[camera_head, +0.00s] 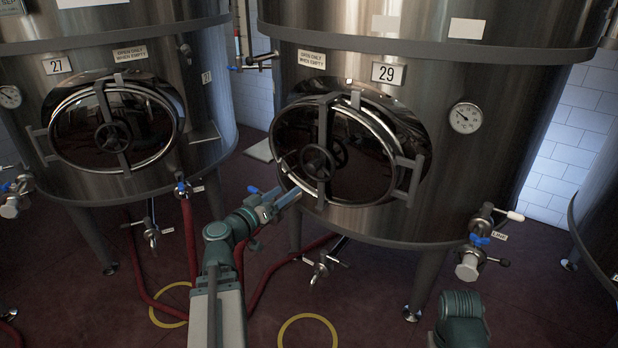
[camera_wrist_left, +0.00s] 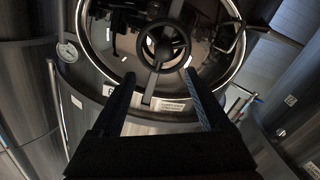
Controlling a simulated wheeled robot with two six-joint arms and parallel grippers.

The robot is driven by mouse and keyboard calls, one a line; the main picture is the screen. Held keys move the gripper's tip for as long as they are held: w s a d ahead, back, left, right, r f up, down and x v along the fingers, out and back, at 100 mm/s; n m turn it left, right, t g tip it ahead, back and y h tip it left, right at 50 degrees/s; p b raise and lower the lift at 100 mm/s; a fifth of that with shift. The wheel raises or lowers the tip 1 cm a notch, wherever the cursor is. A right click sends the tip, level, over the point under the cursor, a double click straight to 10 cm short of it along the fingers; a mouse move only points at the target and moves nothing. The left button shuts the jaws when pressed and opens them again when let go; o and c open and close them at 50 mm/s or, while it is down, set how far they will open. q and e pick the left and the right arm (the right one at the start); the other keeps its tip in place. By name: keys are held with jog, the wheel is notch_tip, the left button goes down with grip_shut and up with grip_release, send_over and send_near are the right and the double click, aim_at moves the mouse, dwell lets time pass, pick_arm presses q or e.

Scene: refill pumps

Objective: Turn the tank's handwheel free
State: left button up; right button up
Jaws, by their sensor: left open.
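Tank 29 (camera_head: 500,75) is a big steel vessel with a dark oval door (camera_head: 370,150) on its front. A dark bar crosses the door upright and carries a small spoked handwheel (camera_head: 317,162); a second wheel shape beside it looks like its reflection. My left gripper (camera_head: 284,195) is open and empty, low and left of the handwheel. In the left wrist view, the handwheel (camera_wrist_left: 163,42) lies ahead of the open left gripper (camera_wrist_left: 158,76), roughly centred between its fingers and apart from them. My right gripper is out of the picture.
Tank 27 (camera_head: 220,110) stands left, with its own door and handwheel (camera_head: 113,137). A valve (camera_head: 470,260) sticks out at tank 29's lower right, and a gauge (camera_head: 465,118) sits above. Red hoses (camera_head: 190,240) lie on the floor beneath. Yellow rings (camera_head: 307,318) mark the floor.

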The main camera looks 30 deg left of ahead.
aim_at(309, 169)
pick_arm(q)
jog(key=shift+y, duration=0.3)
jog(key=w, duration=1.3)
jog(key=shift+w+d+r, duration=0.1)
jog(key=shift+w+d, duration=0.05)
jog(key=shift+w, duration=0.1)
grip_shut()
dwell(0.9)
